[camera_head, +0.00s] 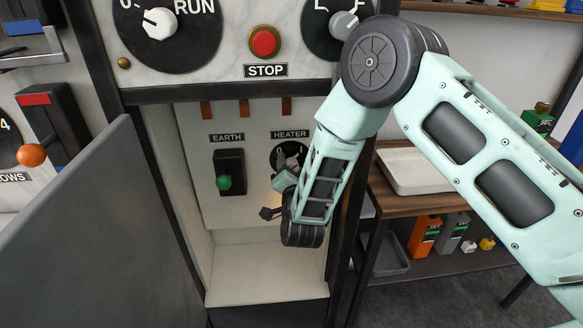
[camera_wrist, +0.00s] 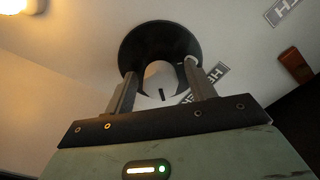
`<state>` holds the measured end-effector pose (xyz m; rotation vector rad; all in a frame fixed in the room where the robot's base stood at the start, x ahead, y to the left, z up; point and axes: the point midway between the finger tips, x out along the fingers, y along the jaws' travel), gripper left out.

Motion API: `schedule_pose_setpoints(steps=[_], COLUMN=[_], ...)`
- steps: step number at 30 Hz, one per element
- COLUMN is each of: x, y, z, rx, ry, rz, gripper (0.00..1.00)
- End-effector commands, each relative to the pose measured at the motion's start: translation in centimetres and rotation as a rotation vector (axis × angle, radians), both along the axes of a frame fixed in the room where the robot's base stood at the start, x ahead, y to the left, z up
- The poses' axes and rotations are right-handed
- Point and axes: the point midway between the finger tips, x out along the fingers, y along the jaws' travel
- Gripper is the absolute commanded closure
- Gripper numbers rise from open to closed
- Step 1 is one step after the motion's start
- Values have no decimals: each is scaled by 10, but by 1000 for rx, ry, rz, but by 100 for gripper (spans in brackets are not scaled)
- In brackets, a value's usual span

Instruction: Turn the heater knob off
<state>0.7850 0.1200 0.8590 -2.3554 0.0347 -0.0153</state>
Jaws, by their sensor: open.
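The heater knob (camera_head: 291,152) sits on a round black dial under the HEATER label, on the pale panel inside the cabinet. My arm partly hides it in the head view. In the wrist view the pale knob (camera_wrist: 160,78) shows a short dark mark, with its black dial (camera_wrist: 158,38) around it. My gripper (camera_wrist: 161,69) is open, with one finger on each side of the knob. I cannot tell whether the fingers touch it. In the head view my gripper (camera_head: 276,188) is in front of the panel at the dial; its fingertips are hard to make out.
An EARTH switch (camera_head: 230,172) with a green-tipped lever is left of the heater dial. A red STOP button (camera_head: 264,42) and a RUN dial (camera_head: 165,25) are above. A grey open door (camera_head: 95,225) stands left. A lit lamp (camera_wrist: 18,5) glows near the dial.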

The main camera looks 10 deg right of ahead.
Motion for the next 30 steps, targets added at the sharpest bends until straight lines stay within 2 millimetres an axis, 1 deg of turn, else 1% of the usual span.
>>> schedule_pose_setpoints(steps=[6,7,8,9,11,12,18,23,30], x=[0,0,0,0,0,0,0,0,-1], y=[0,0,0,0,0,0,0,1,1], z=[0,0,0,0,0,0,-1,-1,-2], rx=[0,0,0,0,0,0,-6,-43,-186], ry=[0,0,0,1,1,1,2,2,7], rz=[0,0,0,1,1,1,0,1,3], gripper=[45,48,56,67,84,90,89,89,89])
